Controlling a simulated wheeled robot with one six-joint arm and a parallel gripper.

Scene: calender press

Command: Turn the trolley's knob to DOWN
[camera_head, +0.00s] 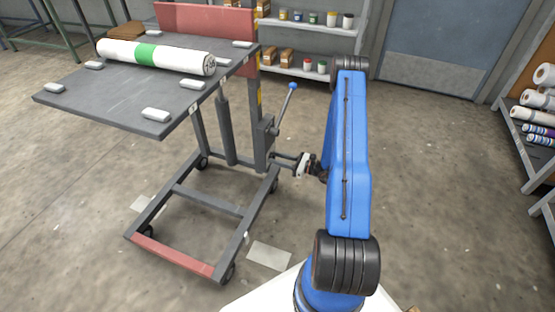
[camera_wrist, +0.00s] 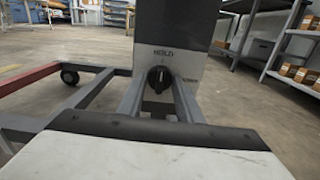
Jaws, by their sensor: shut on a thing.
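The lift trolley (camera_head: 110,100) stands at the left in the head view, with a dark platform on a mast. Its knob (camera_wrist: 158,79) is a round black dial on a pale plate in the wrist view. A label that seems to read HOLD is above it, and the knob's light mark points up to it. A smaller label at its right is too blurred to read. My gripper (camera_wrist: 159,75) is shut on the knob, one finger on each side. In the head view my gripper (camera_head: 274,160) reaches the mast's lower part, and the knob cannot be made out there.
A blue-tipped lever (camera_head: 292,87) rises from the mast just above my gripper. A white roll with a green band (camera_head: 146,54) lies on the platform. Shelves with rolls (camera_head: 536,116) stand at the right. The floor between them and my arm is clear.

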